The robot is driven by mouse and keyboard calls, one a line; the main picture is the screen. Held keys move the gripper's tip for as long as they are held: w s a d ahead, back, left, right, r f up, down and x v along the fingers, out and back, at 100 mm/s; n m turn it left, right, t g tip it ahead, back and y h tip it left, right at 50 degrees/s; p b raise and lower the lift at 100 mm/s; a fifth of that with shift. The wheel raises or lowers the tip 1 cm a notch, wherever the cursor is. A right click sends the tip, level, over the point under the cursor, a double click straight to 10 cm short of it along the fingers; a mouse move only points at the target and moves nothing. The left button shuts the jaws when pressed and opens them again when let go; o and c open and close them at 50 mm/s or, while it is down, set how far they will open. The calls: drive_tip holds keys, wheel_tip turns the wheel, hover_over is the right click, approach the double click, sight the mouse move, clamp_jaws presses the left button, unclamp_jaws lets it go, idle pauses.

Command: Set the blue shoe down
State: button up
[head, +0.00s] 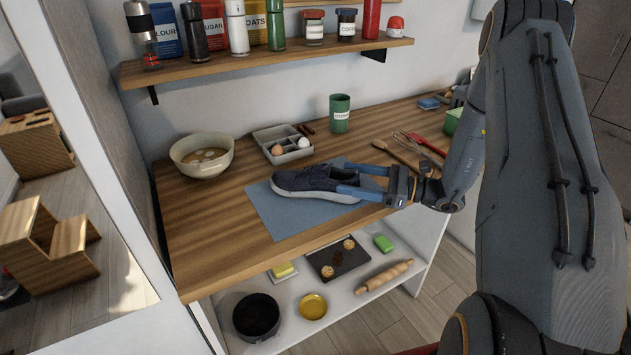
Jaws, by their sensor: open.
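The dark blue shoe (314,184) with a white sole is on the blue mat (273,217) on the wooden counter, its toe pointing left. It looks upright and appears to rest on the mat. My gripper (352,178) is at the heel end on the right, with its two blue fingers spread apart, one on the far side and one on the near side of the shoe. The fingers partly hide the heel, and I cannot tell whether they touch it.
A bowl (201,155), a grey egg tray (283,145) and a green tin (340,113) stand behind the mat. Wooden utensils (404,158) lie to the right. A loaded wall shelf (269,62) hangs above. The counter's left front is clear.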

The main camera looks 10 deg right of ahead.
sight(342, 176)
drive_tip(key=shift+p+x, duration=0.55)
drive_tip(key=shift+x, duration=1.05)
drive_tip(key=c, duration=1.4)
drive_tip(key=shift+r, duration=0.1)
